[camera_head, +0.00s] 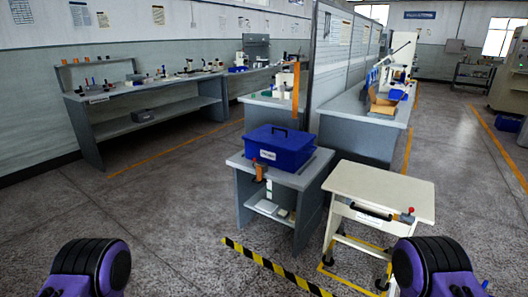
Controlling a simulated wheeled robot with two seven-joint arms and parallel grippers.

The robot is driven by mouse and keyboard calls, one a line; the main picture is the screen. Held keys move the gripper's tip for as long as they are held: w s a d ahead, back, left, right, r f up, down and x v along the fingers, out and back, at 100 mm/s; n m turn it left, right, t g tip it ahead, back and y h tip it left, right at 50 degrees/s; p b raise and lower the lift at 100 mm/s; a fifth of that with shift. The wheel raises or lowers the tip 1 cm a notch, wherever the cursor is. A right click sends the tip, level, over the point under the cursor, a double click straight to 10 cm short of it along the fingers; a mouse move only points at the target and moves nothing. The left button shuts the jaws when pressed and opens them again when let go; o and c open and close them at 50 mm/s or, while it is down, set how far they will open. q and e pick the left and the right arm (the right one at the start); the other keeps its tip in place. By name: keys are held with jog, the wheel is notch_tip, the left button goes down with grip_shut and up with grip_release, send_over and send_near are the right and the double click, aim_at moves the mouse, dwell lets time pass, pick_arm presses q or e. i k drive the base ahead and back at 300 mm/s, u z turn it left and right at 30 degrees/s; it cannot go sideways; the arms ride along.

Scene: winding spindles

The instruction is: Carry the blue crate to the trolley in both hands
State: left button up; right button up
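The blue crate (290,157) stands upright on a small grey workbench (232,161) near the middle of the view. It has a dark handle on top and a white label on its front. The trolley (380,184) is to the right of that bench, slightly nearer to me. It has a cream top, bare in the middle, with a red-tipped item at its right front edge and wheels below. Only purple and black parts of my two arms show at the bottom left and bottom right. Neither gripper is in view.
A tall grey partition (335,60) and a long bench (358,120) with a blue bin stand behind. A workbench (150,88) lines the left wall. The floor at left is open.

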aim_at(381, 184)
jog(key=u, duration=0.6)
jog(key=i, duration=1)
jog(key=u, duration=0.5)
jog(key=i, duration=1.05)
jog(key=z, duration=0.45)
jog(key=i, duration=0.75)
jog(key=z, duration=0.7)
